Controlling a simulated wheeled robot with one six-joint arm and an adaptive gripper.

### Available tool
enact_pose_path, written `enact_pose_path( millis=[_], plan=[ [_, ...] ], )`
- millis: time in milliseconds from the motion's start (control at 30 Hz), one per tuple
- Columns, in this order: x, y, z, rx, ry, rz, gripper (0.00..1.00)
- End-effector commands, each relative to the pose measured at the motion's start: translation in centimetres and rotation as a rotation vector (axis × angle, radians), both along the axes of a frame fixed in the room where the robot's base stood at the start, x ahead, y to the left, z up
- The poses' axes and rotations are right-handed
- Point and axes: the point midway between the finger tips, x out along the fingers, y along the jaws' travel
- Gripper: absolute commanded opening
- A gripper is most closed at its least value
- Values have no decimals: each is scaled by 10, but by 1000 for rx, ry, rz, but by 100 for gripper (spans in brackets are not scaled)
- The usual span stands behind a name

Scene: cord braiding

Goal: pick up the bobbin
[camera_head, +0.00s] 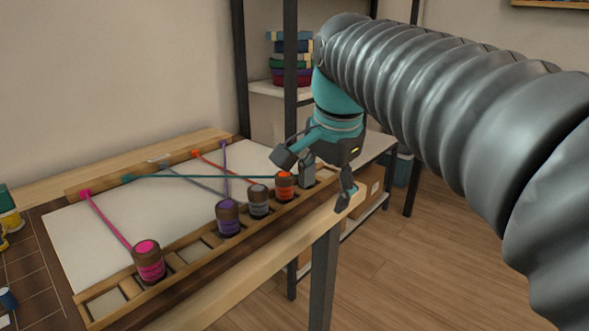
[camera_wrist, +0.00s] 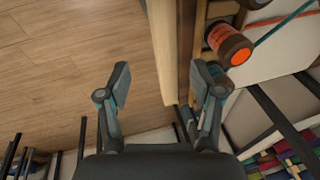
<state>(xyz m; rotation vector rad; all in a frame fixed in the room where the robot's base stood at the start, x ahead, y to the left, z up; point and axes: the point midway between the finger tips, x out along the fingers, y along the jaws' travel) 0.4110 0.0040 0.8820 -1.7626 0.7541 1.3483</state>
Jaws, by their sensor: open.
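Several bobbins stand in a row in the slotted wooden rail of the braiding board in the head view: pink (camera_head: 149,262), purple (camera_head: 228,218), grey (camera_head: 258,201) and orange (camera_head: 285,187). The orange one also shows in the wrist view (camera_wrist: 229,44), beyond the right finger. My gripper (camera_head: 319,179) is at the far right end of this rail, just right of the orange bobbin. In the wrist view my gripper (camera_wrist: 167,84) is open and nothing shows between its fingers. The teal cord (camera_head: 210,177) runs towards the gripper; its bobbin is not clearly visible, perhaps hidden by a finger.
Pink, purple, orange, grey and teal cords cross the white board (camera_head: 80,234). The table's front beam (camera_head: 260,246) lies beneath the rail. Wooden floor (camera_head: 440,260) is open at the right.

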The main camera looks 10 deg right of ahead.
Motion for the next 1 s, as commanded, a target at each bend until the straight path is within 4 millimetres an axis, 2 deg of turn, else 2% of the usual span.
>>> enact_pose_path(
  millis=[33,200,333,500,600,767,1000],
  plan=[
    [16,0,15,25,23,-96,65],
    [55,-1,57,101,103,-469,65],
    [81,-2,80,137,158,-747,65],
    [103,-2,98,158,205,-1035,65],
    [110,-2,103,161,221,-1142,65],
    [113,-3,104,163,230,-1219,65],
    [112,-3,80,160,235,-1227,65]
  ],
)
